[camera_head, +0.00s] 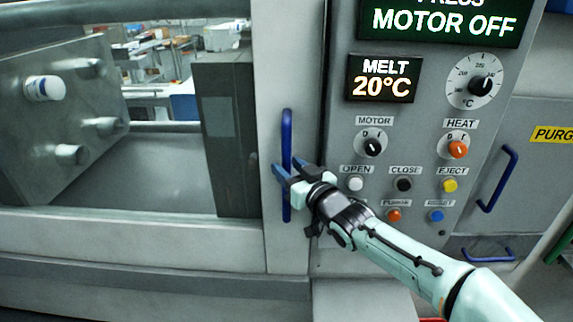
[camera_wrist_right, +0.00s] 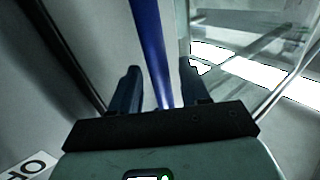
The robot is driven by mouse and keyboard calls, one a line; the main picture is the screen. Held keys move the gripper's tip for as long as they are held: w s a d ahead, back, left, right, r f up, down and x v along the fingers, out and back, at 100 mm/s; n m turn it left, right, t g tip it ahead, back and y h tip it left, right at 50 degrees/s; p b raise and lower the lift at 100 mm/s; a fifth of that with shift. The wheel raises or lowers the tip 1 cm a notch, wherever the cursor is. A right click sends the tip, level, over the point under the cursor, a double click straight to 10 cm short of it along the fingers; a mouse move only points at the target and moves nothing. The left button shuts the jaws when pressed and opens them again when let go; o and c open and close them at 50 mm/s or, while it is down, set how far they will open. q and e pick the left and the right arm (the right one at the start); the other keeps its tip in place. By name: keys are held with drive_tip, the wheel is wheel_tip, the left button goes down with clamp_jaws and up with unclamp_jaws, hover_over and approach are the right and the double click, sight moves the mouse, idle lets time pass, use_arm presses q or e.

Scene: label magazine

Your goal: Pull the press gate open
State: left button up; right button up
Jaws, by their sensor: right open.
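The press gate (camera_head: 288,60) is the grey frame with a window on the left of the head view. Its upright blue handle (camera_head: 287,125) is on the gate's right side, and it also shows in the right wrist view (camera_wrist_right: 149,45). My right gripper (camera_head: 284,174) is at the lower half of the handle. In the right wrist view its two dark fingers (camera_wrist_right: 160,85) are apart, with the blue bar between them. I cannot tell whether either finger touches the bar. My left gripper is not in view.
The control panel (camera_head: 425,125) with knobs and buttons stands right of the gate. Its screen reads MOTOR OFF, and the melt display (camera_head: 381,79) reads 20°C. A second blue handle (camera_head: 498,178) is farther right. Grey press plates show through the window.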

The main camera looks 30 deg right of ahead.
drive_tip(key=shift+w, duration=0.8)
clamp_jaws()
